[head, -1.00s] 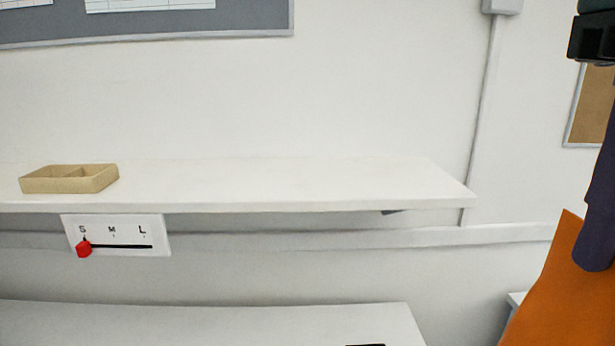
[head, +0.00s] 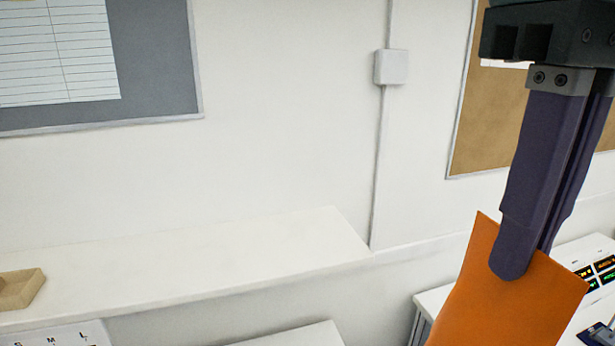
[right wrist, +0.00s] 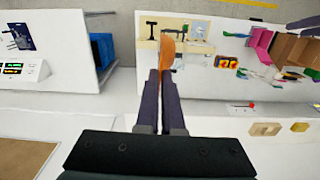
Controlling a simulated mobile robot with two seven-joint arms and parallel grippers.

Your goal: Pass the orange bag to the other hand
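The orange bag (head: 505,290) hangs from my right gripper (head: 520,262) at the right of the head view. The dark fingers are closed on its upper edge, and its lower part runs out of the picture. In the right wrist view, the fingers of my right gripper (right wrist: 163,84) are together, with the bag (right wrist: 167,50) as a thin orange strip at their tips.
A white shelf (head: 200,255) runs along the wall, with a tan tray (head: 20,288) at its left end and a white S-M-L slider panel (head: 60,335) below. A white bench with lit displays (head: 595,268) stands behind the bag at right.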

